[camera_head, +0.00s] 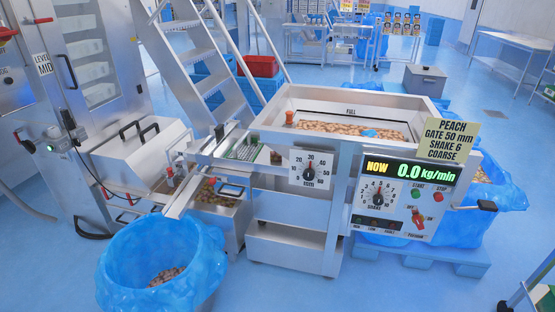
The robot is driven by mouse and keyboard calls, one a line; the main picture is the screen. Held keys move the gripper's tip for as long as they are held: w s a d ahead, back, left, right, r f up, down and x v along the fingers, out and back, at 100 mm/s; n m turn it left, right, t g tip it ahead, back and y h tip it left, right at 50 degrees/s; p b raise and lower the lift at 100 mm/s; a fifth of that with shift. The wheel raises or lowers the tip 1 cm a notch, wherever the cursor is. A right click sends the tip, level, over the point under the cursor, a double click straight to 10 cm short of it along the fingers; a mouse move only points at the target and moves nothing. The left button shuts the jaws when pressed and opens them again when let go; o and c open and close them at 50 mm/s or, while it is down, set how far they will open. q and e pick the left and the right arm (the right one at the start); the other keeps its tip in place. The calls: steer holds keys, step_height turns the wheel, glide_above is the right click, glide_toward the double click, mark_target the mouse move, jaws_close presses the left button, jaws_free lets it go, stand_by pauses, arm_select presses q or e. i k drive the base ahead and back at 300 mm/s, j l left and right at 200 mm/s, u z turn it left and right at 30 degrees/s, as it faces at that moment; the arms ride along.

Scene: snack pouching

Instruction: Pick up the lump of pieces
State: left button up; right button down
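Small brown and tan pieces (345,128) lie in the open steel hopper (300,97), below its FULL mark. A small blue patch (370,133) shows among them; I cannot tell what it is. More pieces (166,276) lie at the bottom of a blue-lined bin (117,262) at the lower left. I cannot make out a distinct lump in either place. Neither of my grippers is in view.
The machine's panel (398,200) reads NOW 0.0 kg/min. A yellow note (452,140) says PEACH, GATE 50 mm, SHAKE 6, COARSE. A steel chute (194,187) points toward the bin. Steps (205,65) stand behind; blue floor (285,290) is clear in front.

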mark_target(275, 157)
steer(key=i+j+z, duration=0.15)
steer(key=i, duration=0.25)
steer(key=i+j+z, duration=0.2)
steer(key=i, duration=0.2)
steer(key=i+j+z, duration=0.15)
steer(key=i, duration=0.25)
steer(key=j, duration=0.1)
